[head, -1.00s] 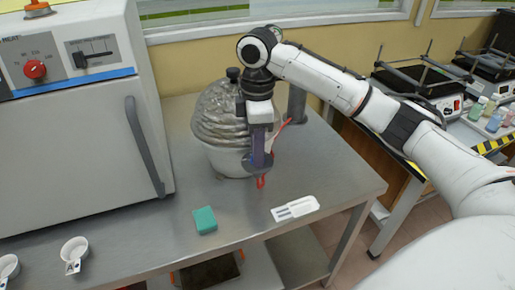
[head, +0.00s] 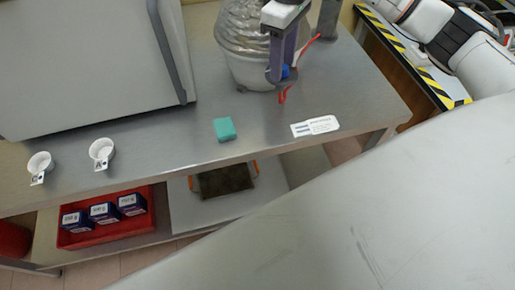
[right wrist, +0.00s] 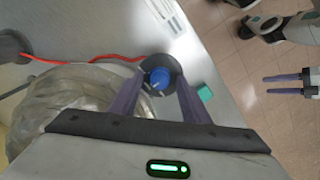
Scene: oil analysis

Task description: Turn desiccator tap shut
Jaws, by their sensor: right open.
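The desiccator (head: 245,40) is a rounded, clear ribbed dome on a pale bowl, standing on the steel bench; its top is cut off in the head view. It also shows in the right wrist view (right wrist: 85,98). Its small blue tap (right wrist: 160,80) sits on a dark round fitting in the right wrist view and peeks out beside a finger in the head view (head: 286,72). My right gripper (right wrist: 163,88) is open, with its purple fingers on either side of the tap; I cannot tell whether they touch it. My left gripper (right wrist: 286,84) appears open and empty, far from the desiccator.
A red hose (right wrist: 90,58) runs near the tap. A teal block (head: 225,129) and a white card-like piece (head: 316,126) lie in front on the bench. Two white cups (head: 102,152) stand left, before an oven (head: 90,70). A red tray (head: 105,215) sits below.

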